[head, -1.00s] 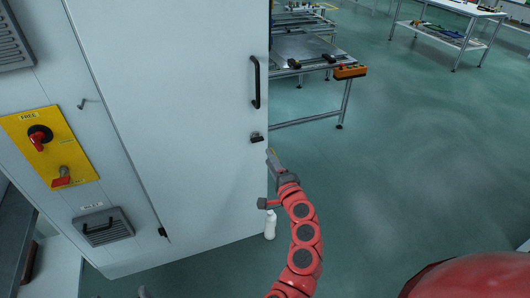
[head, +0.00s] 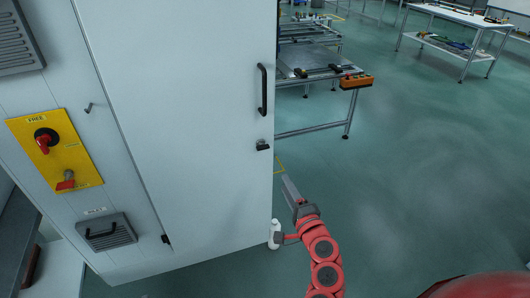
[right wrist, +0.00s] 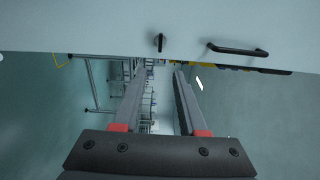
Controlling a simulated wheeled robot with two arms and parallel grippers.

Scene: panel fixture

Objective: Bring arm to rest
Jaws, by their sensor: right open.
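My right gripper (head: 287,184) is at the end of the red arm, low and to the right of the cabinet's door edge in the head view. In the right wrist view its two fingers (right wrist: 153,95) are apart with nothing between them. The white cabinet (head: 200,130) stands upright with its door shut as far as I can see. Its black handle (head: 263,90) and small black latch (head: 263,144) are above the gripper, and the handle also shows in the right wrist view (right wrist: 238,49). My left gripper is not in view.
A yellow panel (head: 54,150) with red switches is on the cabinet's left part. A white bottle (head: 274,234) stands by the cabinet's lower corner. A metal workbench (head: 318,62) with an orange box (head: 356,82) is behind.

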